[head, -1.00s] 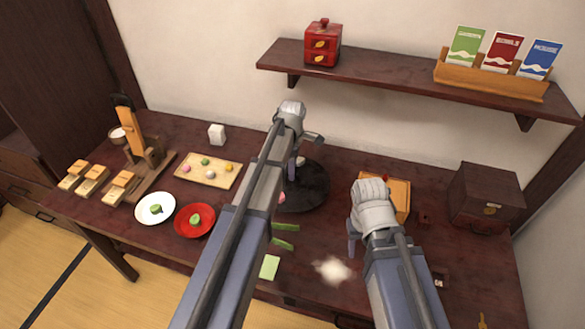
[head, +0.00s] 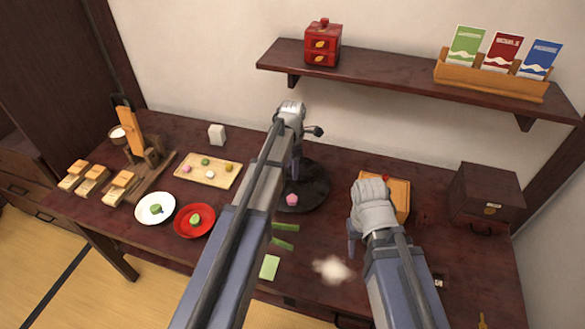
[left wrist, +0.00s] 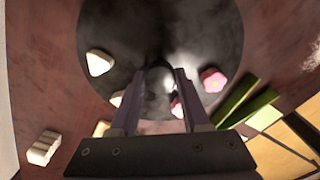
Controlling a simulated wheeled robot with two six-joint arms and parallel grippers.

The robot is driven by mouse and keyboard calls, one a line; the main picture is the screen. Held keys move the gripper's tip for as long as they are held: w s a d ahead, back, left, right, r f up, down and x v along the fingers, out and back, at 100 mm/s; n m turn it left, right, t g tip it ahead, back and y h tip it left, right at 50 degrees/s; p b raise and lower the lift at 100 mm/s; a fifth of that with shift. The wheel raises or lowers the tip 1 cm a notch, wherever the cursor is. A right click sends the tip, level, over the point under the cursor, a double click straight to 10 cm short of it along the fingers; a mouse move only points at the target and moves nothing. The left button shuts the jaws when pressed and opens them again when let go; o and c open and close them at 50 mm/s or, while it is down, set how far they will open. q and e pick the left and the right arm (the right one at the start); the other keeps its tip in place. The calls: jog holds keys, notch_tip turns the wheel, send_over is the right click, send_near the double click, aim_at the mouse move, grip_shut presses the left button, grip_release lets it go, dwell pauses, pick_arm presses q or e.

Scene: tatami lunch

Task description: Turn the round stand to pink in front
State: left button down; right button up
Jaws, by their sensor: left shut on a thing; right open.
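The round stand (head: 316,200) is a dark disc on the table, partly behind my left arm in the head view. In the left wrist view the stand (left wrist: 125,25) fills the upper middle. A pink flower-shaped sweet (head: 292,200) sits near its front edge and shows in the wrist view (left wrist: 212,79). A white sweet (left wrist: 98,63) sits across the disc, and another pink piece (left wrist: 177,107) is partly behind a finger. My left gripper (left wrist: 160,76) is shut on the stand's small central knob. My right gripper (head: 354,240) is open, apart from the stand.
Green strips (head: 284,243) lie in front of the stand. A tray of sweets (head: 187,181), a white plate (head: 142,219) and a red plate (head: 182,230) stand left. An orange box (head: 399,198) and dark chest (head: 486,197) stand right. The shelf (head: 400,84) overhangs behind.

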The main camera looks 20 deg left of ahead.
pick_arm(q)
jog(key=shift+n, duration=0.8)
jog(key=shift+c, duration=1.8)
grip_release()
jog(key=shift+r, duration=0.1)
pick_arm(e)
jog(key=shift+r, duration=0.1)
pick_arm(q)
notch_tip(320, 180, up, 8)
jog(key=p, duration=0.8)
jog(key=shift+f, duration=0.2)
pick_arm(e)
notch_tip(320, 180, up, 8)
jog(key=shift+f, duration=0.2)
